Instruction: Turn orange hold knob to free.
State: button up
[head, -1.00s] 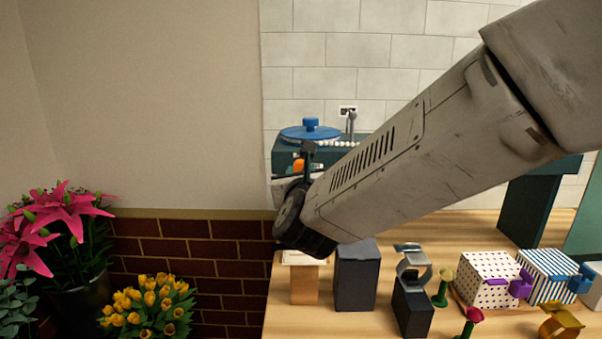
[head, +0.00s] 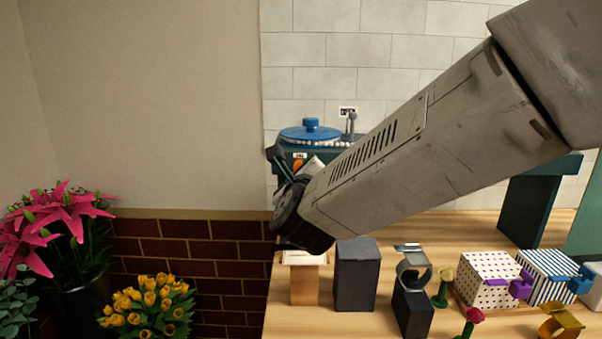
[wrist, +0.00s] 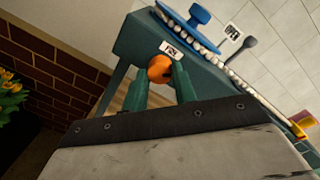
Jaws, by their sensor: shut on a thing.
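The orange hold knob (wrist: 159,69) sits on the front of a dark teal machine (wrist: 133,38), under a small white label (wrist: 171,49). It also shows partly in the head view (head: 298,167), beside my arm. My gripper (wrist: 161,78) is shut on the knob, with one green finger on each side of it in the wrist view. The wrist view is tilted against the machine. In the head view my wrist hides the fingertips and the lower machine front. The label's writing is too small to read.
A blue lidded disc (head: 310,132) and a grey lever (head: 351,126) are on top of the machine. Below my wrist stand a wooden block (head: 305,284) and a dark block (head: 356,276). Patterned boxes (head: 487,281) stand right. Potted flowers (head: 148,302) are at the left.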

jog(key=n+h, duration=0.1)
jog(key=n, duration=0.8)
jog(key=shift+a+n, duration=0.1)
jog(key=shift+n, duration=0.3)
dwell(0.4)
jog(key=o, duration=1)
jog(key=shift+c, duration=0.2)
jog(key=shift+s, duration=0.1)
jog(key=s, duration=0.7)
jog(key=shift+s+r, duration=0.25)
jog(key=shift+s, duration=0.05)
